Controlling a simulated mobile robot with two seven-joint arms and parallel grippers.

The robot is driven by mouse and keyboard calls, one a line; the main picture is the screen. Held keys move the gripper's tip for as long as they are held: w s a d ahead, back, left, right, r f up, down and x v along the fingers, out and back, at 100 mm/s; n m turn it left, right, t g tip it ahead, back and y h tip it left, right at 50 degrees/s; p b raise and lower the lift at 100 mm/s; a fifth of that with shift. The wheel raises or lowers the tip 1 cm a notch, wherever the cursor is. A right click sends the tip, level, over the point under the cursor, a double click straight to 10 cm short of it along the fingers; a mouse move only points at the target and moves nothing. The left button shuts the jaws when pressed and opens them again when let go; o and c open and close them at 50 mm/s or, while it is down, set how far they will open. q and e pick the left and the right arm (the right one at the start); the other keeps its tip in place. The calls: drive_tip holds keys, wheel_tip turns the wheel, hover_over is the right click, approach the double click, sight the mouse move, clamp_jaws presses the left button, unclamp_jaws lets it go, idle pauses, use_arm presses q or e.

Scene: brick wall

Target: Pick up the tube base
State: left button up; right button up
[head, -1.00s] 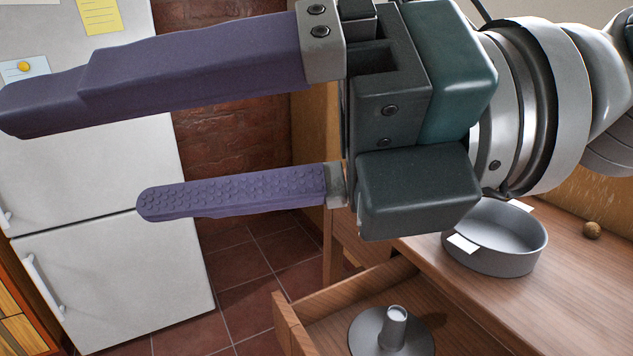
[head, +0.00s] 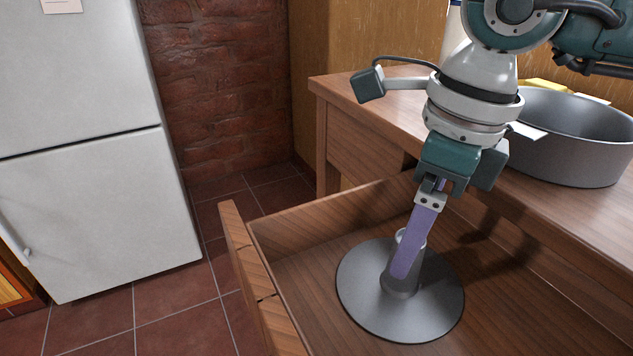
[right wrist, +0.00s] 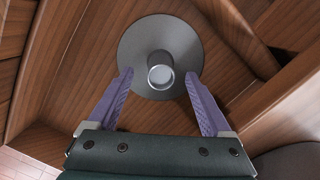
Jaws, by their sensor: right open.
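The tube base is a grey metal disc with a short upright tube at its centre (head: 440,300). It lies flat in the open wooden drawer, and it also shows in the right wrist view (right wrist: 140,45). My right gripper (head: 402,272) points down over it. In the right wrist view the two purple fingers (right wrist: 160,85) are apart, with the tube beyond and between their tips. In the head view one finger hides part of the tube; I cannot tell whether it touches. My left gripper is out of view.
The open drawer (head: 285,235) has raised wooden walls around the base. A grey round pan (head: 570,150) with white tabs stands on the wooden counter (head: 350,95) above. A white fridge (head: 100,200) stands at the left. The tiled floor (head: 165,300) between is clear.

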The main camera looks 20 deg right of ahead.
sight(423, 307)
drive_tip(key=f, duration=0.4)
drive_tip(key=shift+w+a+f+b, duration=0.15)
drive_tip(key=shift+w+f+b, duration=0.1)
drive_tip(key=shift+f+b, duration=0.15)
clamp_jaws()
